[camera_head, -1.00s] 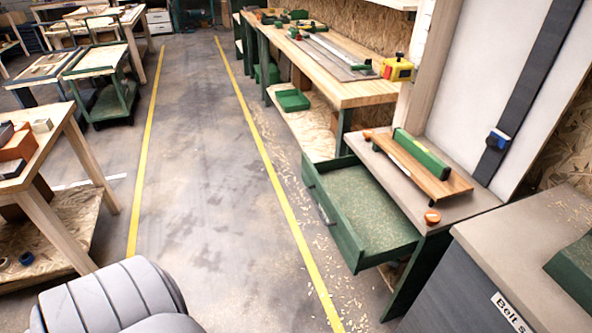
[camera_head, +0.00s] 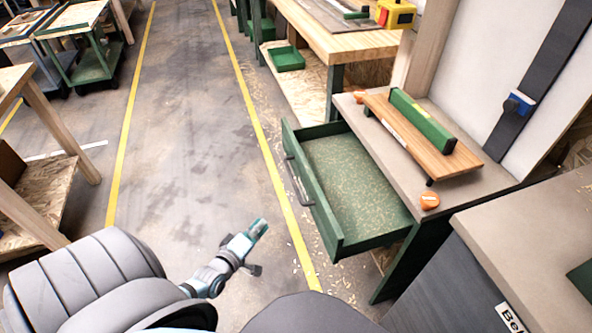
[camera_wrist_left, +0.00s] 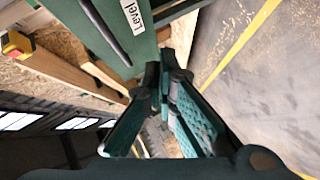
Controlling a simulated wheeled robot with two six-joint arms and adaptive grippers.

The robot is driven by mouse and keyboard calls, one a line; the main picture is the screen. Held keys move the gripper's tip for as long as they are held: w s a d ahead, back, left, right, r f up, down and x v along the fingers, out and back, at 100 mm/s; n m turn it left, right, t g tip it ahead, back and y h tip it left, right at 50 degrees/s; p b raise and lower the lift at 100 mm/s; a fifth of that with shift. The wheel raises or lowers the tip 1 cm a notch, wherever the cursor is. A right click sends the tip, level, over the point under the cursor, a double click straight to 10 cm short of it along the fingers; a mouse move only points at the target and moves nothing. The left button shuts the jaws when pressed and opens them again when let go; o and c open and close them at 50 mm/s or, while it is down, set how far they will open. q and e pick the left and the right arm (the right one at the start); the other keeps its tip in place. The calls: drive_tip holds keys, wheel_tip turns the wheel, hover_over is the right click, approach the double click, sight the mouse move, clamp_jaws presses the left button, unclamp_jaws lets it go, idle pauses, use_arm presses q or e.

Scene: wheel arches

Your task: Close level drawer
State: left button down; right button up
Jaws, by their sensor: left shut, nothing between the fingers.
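The green drawer (camera_head: 322,212) is pulled out from under a small bench, and its inside is bare apart from specks. Its dark bar handle (camera_head: 297,181) is on the front facing the aisle. In the left wrist view, the drawer front (camera_wrist_left: 88,43) carries a white label reading "Level" (camera_wrist_left: 133,14), with the handle (camera_wrist_left: 104,30) beside it. My left gripper (camera_head: 260,226) is shut and empty, in front of the drawer and apart from the handle in the head view. Its fingertips (camera_wrist_left: 161,82) show below the label in the wrist view. My right gripper is not in view.
The small bench top (camera_head: 388,145) holds a wooden board with a green bar (camera_head: 422,120) and orange knobs. A grey cabinet (camera_head: 450,275) stands close on the right. A longer workbench (camera_head: 335,42) is beyond. The aisle floor (camera_head: 190,170) on the left is clear.

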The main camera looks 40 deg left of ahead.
use_arm(q)
wheel_tip(320, 180, up, 8)
drive_tip(key=w+a+r+n+t+b, duration=0.1)
drive_tip(key=w+n+t, duration=0.2)
drive_tip(key=n+t, duration=0.1)
drive_tip(key=shift+g, duration=0.3)
drive_tip(key=w+b, duration=0.1)
drive_tip(key=w, duration=0.3)
drive_tip(key=w+b, duration=0.1)
drive_tip(key=w, duration=0.4)
drive_tip(key=w+b, duration=0.1)
drive_tip(key=w, duration=0.3)
drive_tip(key=shift+w+d+f+b, duration=0.25)
drive_tip(key=shift+f+b, duration=0.05)
drive_tip(key=shift+b, duration=0.1)
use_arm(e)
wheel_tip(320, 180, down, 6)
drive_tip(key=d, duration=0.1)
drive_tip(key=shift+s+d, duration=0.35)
use_arm(q)
drive_tip(key=shift+w, duration=0.1)
